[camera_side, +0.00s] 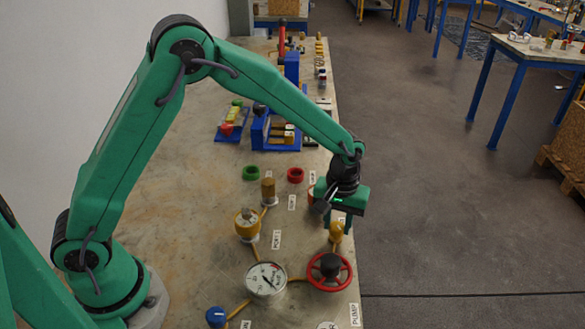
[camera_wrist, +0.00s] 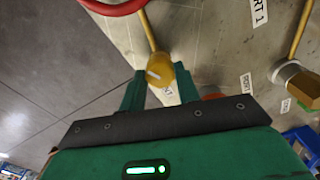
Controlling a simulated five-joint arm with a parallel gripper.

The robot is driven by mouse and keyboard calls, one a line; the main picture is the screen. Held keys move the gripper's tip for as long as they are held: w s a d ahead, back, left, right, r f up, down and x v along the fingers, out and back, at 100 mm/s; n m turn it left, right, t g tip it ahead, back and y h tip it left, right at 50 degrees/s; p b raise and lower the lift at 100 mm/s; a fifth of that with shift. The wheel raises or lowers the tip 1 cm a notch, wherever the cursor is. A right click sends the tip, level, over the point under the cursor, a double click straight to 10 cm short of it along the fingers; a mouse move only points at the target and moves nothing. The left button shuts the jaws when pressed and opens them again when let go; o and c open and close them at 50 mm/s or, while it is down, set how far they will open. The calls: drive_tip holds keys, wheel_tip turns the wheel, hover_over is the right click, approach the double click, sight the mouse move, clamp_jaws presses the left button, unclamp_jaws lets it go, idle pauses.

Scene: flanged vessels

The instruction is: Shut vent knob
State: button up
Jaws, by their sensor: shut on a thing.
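The vent knob is a small yellow knob (camera_side: 336,231) with a pale mark, on a yellow pipe near the right edge of the bench. In the wrist view the knob (camera_wrist: 158,71) sits between my fingertips, with a partly hidden label beside it. My gripper (camera_side: 343,220) reaches down over it from above. In the wrist view my gripper (camera_wrist: 160,80) is shut on the knob, one finger at each side. The far finger and the knob's base are partly hidden in the side view.
A red handwheel (camera_side: 330,284) stands in front of the knob, beside a round gauge (camera_side: 266,279). Red (camera_side: 295,175) and green (camera_side: 250,173) rings lie behind. The bench's left part is clear.

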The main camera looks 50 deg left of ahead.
sight(337, 225)
drive_tip(key=n, duration=0.6)
drive_tip(key=shift+n, duration=0.3)
drive_tip(key=n, duration=0.6)
idle(0.3)
drive_tip(key=o, duration=1)
drive_tip(key=shift+r, duration=0.1)
wheel_tip(337, 225, up, 7)
drive_tip(key=shift+r, duration=0.35)
